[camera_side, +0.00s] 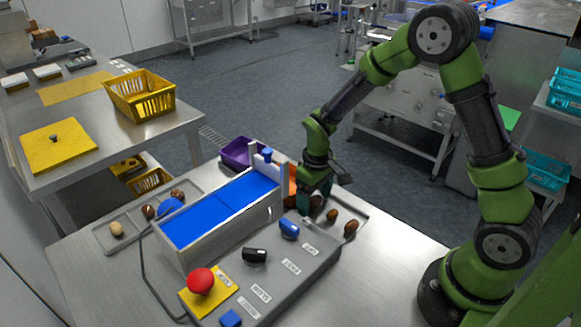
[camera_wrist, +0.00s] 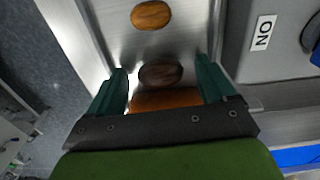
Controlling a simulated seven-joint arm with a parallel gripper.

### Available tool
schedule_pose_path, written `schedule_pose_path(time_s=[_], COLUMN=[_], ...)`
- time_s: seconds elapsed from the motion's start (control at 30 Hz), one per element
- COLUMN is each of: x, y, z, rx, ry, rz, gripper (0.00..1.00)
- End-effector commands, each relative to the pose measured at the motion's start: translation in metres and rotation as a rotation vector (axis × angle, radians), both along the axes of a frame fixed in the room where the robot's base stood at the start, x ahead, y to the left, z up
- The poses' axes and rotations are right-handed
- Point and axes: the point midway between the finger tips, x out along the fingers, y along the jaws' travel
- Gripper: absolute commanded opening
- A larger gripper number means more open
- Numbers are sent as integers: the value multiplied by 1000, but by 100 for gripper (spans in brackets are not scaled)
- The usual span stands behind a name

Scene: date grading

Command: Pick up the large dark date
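My gripper (camera_side: 308,208) is low over the metal tray on the right side of the conveyor. In the wrist view my gripper (camera_wrist: 162,68) is open, with one teal finger on each side of a dark brown date (camera_wrist: 160,75). A visible gap separates the date from each finger. The dark date (camera_side: 316,201) shows partly beside the fingers in the side view. An amber date (camera_wrist: 151,15) lies beyond it and also shows in the side view (camera_side: 332,215). A brown date (camera_side: 351,228) lies farther right.
An orange piece (camera_side: 292,183) stands close to the gripper, by the end of the blue conveyor (camera_side: 215,213). A grey control panel (camera_side: 275,262) with knobs and a red button (camera_side: 200,281) is in front. A left tray (camera_side: 103,238) holds several dates. A purple crate (camera_side: 236,154) stands behind.

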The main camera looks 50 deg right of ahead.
Motion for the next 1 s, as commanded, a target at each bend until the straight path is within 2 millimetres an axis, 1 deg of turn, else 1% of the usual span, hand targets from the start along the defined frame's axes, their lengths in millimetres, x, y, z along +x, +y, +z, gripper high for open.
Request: schedule_pose_path(time_s=[0.03,0.2,0.27,0.3,0.53,0.67,0.77,0.97,1.0], x=[0,0,0,0,0,0,1,0,-11], y=[0,0,0,0,0,0,0,0,0], z=[0,0,0,0,1,4,12,39,38], rx=[0,0,0,0,0,0,0,0,0], ry=[0,0,0,0,0,-2,-2,-4,0], rz=[0,0,0,0,0,0,0,0,0], gripper=[76,50,41,39,39,39,39,39,39])
